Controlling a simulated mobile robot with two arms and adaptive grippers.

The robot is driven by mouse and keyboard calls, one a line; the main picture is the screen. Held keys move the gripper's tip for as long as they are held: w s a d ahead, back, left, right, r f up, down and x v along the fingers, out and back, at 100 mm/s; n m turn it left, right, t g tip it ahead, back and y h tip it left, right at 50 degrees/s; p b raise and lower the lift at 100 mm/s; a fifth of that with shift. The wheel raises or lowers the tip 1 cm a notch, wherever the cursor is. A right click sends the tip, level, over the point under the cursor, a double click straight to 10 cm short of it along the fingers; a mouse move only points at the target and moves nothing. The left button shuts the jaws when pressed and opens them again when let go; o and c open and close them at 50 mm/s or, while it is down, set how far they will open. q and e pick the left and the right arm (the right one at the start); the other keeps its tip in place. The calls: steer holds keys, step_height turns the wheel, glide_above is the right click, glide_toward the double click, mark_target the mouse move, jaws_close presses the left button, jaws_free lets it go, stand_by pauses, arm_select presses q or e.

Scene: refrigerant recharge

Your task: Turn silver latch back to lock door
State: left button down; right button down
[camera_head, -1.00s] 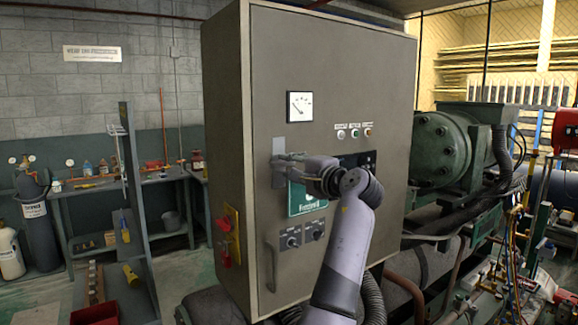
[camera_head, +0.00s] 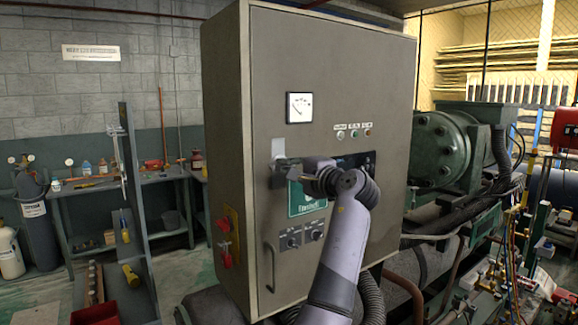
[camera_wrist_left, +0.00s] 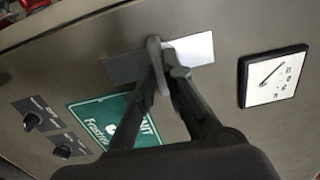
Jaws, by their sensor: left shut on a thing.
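The grey cabinet door (camera_head: 345,80) is closed flush in the head view. The silver latch sits on a bright metal plate (camera_head: 278,148) at the door's left side; my gripper partly hides it. In the left wrist view the latch (camera_wrist_left: 154,48) is a small rounded lever standing out from its plate (camera_wrist_left: 195,48). My left gripper (camera_head: 283,173) is shut on the latch. Its two fingertips (camera_wrist_left: 166,72) meet the lever in the wrist view. My right gripper is in neither view.
A gauge (camera_head: 299,107) and small indicator lights are above my arm. A green sign (camera_head: 306,203), dark knobs (camera_head: 290,240) and a door handle (camera_head: 270,266) are below the latch. A green compressor (camera_head: 440,150) with hoses stands to the right.

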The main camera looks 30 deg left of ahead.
arm_select(q)
steer(key=m+p, duration=0.4)
steer(key=p, duration=0.1)
stand_by(0.7)
stand_by(0.3)
steer(key=shift+m+p, duration=1.3)
steer(key=shift+m, duration=1)
